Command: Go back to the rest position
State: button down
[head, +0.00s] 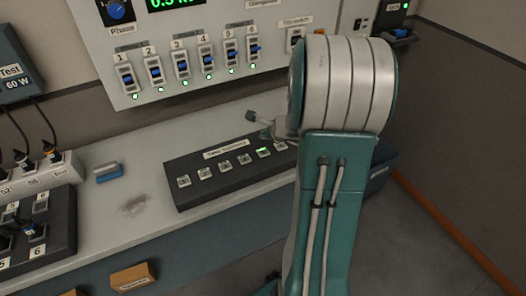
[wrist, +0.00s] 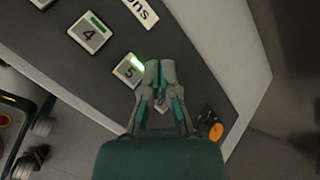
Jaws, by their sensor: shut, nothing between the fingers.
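My gripper (wrist: 160,88) is shut and empty in the wrist view. Its fingertips point at the dark button box, close to the button marked 5 (wrist: 129,71), which has a lit green bar. I cannot tell whether the tips touch the box. The button marked 4 (wrist: 90,34) is further up and left. In the head view my teal and silver arm stands at the right and hides most of my gripper and the right end of the button box (head: 204,192). One button there (head: 263,153) glows green.
A wall panel (head: 190,45) with several numbered blue faders and green lights is behind the bench (head: 115,235). A blue block (head: 108,172) lies on the bench. A power strip (head: 45,175) with plugs and a dark switch box (head: 62,215) are at the left.

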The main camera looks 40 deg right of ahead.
jog(key=shift+r, duration=0.55)
jog(key=s+a+r+n+g+y, duration=0.1)
jog(key=s+a+r+n+y, duration=0.1)
jog(key=a+r+n, duration=0.6)
jog(key=s+a+r+n+g+y, duration=0.15)
jog(key=a+n, duration=0.35)
jog(key=a, duration=0.7)
jog(key=s+a+r+n+h, duration=0.1)
jog(key=s+a+r+n, duration=0.1)
jog(key=s+n, duration=0.5)
jog(key=s+a+r+n+g+h, duration=0.1)
jog(key=s+a+r+n+h, duration=0.1)
jog(key=s+a+n, duration=0.3)
jog(key=s+n, duration=0.2)
jog(key=s, duration=0.2)
jog(key=shift+a+r, duration=0.3)
jog(key=shift+r, duration=0.05)
jog(key=shift+w, duration=0.1)
